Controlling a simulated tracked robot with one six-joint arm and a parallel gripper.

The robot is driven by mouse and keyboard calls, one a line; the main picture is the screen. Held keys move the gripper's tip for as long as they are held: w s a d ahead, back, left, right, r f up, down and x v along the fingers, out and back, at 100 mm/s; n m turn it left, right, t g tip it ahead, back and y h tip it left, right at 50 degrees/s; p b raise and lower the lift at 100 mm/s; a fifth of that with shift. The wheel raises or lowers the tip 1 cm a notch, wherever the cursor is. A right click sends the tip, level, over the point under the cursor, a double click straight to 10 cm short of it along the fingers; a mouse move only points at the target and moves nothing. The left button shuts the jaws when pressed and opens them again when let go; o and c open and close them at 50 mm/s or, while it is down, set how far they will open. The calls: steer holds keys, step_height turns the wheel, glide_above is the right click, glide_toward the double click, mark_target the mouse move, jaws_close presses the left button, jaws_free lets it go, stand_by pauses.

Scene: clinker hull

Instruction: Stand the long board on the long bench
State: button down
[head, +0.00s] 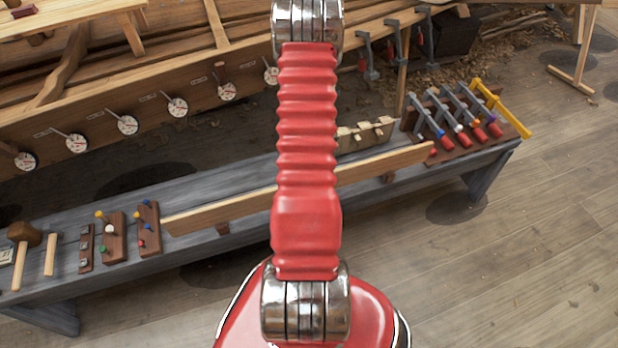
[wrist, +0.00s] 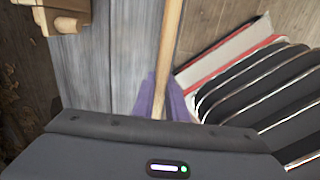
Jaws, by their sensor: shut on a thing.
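The long board (head: 220,211) is pale wood and runs lengthwise along the front edge of the long bench (head: 165,190), narrow edge up. My red arm hides its middle in the head view. In the wrist view the board (wrist: 171,40) runs up from my gripper (wrist: 160,103), whose purple pads are shut on it from both sides. The grey bench top (wrist: 85,80) lies left of the board there. The gripper is hidden in the head view. Whether the board's lower edge touches the bench or hangs just clear, I cannot tell.
On the bench, a mallet (head: 24,236) and peg racks (head: 114,238) stand at left, a notched wooden block (head: 365,136) behind the board, and a clamp rack (head: 465,125) at the right end. The planked hull (head: 100,95) with round dials rises behind.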

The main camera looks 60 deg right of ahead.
steer(key=shift+f, duration=1.45)
steer(key=shift+f, duration=0.15)
steer(key=c, duration=1.7)
jaws_free()
step_height(320, 180, up, 14)
steer(key=shift+f, duration=0.15)
steer(key=shift+m, duration=0.3)
